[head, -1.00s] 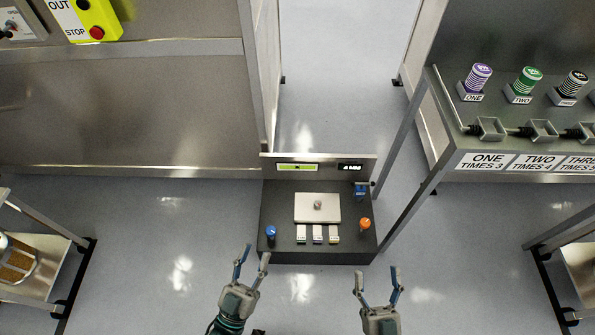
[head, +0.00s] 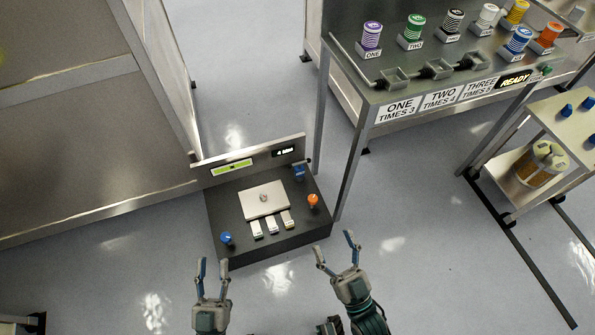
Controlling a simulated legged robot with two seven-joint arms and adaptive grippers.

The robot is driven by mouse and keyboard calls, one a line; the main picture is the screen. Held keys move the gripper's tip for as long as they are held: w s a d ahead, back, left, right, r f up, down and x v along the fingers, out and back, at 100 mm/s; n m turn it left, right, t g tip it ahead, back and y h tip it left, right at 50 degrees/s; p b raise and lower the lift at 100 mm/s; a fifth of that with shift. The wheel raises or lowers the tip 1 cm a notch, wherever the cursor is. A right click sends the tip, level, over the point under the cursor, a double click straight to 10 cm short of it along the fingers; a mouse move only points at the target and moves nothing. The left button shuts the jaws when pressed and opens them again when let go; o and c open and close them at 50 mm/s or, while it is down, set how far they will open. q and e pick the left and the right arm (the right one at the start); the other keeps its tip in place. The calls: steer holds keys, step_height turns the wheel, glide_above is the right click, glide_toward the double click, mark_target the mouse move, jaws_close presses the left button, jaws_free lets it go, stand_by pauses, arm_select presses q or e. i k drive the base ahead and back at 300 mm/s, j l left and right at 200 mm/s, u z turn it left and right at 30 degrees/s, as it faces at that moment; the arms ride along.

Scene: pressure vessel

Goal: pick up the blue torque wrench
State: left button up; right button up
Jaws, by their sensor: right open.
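I cannot make out a blue torque wrench in the head view. A dark console (head: 285,235) stands on the floor ahead, with a blue knob (head: 227,238) at its front left, an orange knob (head: 313,201) at its right and a small blue item (head: 298,172) at its back right. My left gripper (head: 213,263) is open and empty, just in front of the console's left corner in the picture. My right gripper (head: 335,245) is open and empty, near the console's front right corner.
A steel bench (head: 390,60) at the upper right holds several striped, coloured canisters. A cart (head: 536,114) at the right carries blue pieces (head: 566,110) on top and a yellowish cylinder (head: 541,163) on its lower shelf. Steel panels (head: 80,130) close the left. Floor (head: 440,250) between console and cart is clear.

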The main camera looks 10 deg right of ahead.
mark_target(299, 169)
steer(key=i+l+u, duration=0.75)
steer(key=i+l, duration=0.15)
steer(key=l, duration=0.15)
